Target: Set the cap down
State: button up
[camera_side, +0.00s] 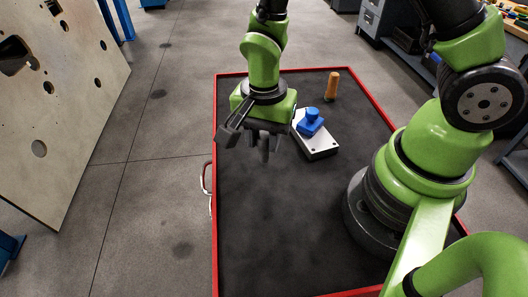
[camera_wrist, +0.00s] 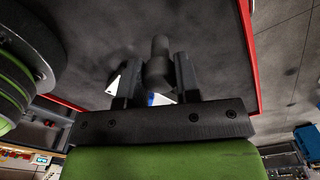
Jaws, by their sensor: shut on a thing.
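My gripper (camera_side: 264,148) is above the dark mat, at the near left of the metal plate, pointing down. In the wrist view my gripper (camera_wrist: 158,76) is shut on a dark round-ended piece, which I take to be the cap (camera_wrist: 159,50). In the side view the held piece is hard to separate from the dark fingers. It looks a little above the mat, but I cannot tell the exact gap. A blue part with a raised knob (camera_side: 312,114) sits on the silver plate (camera_side: 318,145); a sliver of blue shows behind the fingers in the wrist view.
The dark mat (camera_side: 262,230) has a raised red rim and is clear at its front and left. An orange-brown cylinder (camera_side: 332,86) stands upright behind the plate. A large panel with holes (camera_side: 60,110) leans at the left, off the mat. My base stands on the right side.

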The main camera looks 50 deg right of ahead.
aim_at(264, 153)
jog(key=shift+f, duration=2)
jog(key=shift+f, duration=0.1)
jog(key=o, duration=0.9)
notch_tip(264, 153, up, 12)
jog(key=shift+r, duration=0.25)
jog(key=s+d+r+n+t+y, duration=0.2)
jog(key=s+r+n+t, duration=0.5)
jog(key=r, duration=0.8)
jog(key=s+d+n, duration=0.1)
jog(key=s+n, duration=0.2)
jog(key=shift+d, duration=0.15)
